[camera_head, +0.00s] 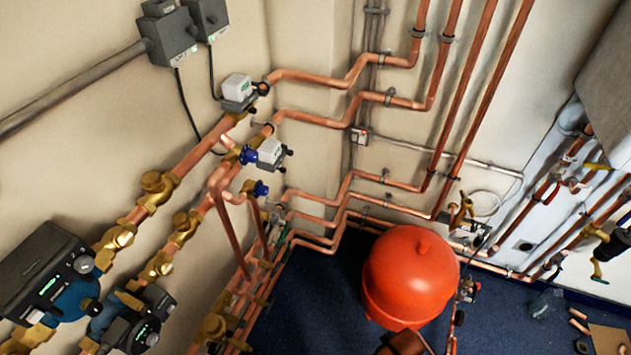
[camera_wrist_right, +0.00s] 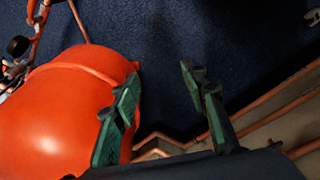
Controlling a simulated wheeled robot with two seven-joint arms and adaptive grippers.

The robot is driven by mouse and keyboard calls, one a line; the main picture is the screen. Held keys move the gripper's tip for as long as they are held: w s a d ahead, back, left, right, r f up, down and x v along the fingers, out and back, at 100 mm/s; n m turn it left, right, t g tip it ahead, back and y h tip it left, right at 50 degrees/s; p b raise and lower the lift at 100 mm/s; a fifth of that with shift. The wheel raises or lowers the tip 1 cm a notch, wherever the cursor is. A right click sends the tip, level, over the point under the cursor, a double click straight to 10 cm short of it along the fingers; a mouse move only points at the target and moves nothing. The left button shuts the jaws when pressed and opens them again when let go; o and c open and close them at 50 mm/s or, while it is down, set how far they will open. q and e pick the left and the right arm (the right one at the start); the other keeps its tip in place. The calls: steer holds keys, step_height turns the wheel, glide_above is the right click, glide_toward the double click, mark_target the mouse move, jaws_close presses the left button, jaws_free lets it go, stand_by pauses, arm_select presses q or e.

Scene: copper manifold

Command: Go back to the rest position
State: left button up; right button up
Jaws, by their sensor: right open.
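My right gripper (camera_wrist_right: 165,88) shows in the right wrist view with its two green and dark fingers spread apart and nothing between them. The left finger overlaps the edge of the large orange-red tank (camera_wrist_right: 62,110) in that picture; I cannot tell how far apart they are in depth. Neither gripper can be made out in the head view, and my left gripper is in no view. The same tank (camera_head: 408,272) stands near the bottom middle of the head view.
Copper pipes (camera_head: 310,78) run along the pale walls. Pumps (camera_head: 45,275) and brass valves (camera_head: 158,185) line the left side. The dark blue floor (camera_head: 315,300) is open left of the tank. Small loose items and a brown board (camera_head: 608,338) lie at lower right.

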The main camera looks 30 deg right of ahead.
step_height(320, 180, down, 12)
steer(key=s+p, duration=0.3)
arm_select(q)
step_height(320, 180, up, 8)
steer(key=w+p, duration=0.2)
steer(key=p, duration=0.3)
steer(key=shift+w+t, duration=0.35)
steer(key=shift+t, duration=0.05)
arm_select(e)
steer(key=s+f, duration=0.7)
steer(key=s, duration=0.3)
steer(key=s+a+f+n+g, duration=0.1)
steer(key=s+f, duration=0.6)
steer(key=s, duration=0.3)
steer(key=shift+f+y, duration=0.15)
steer(key=shift+y, duration=0.15)
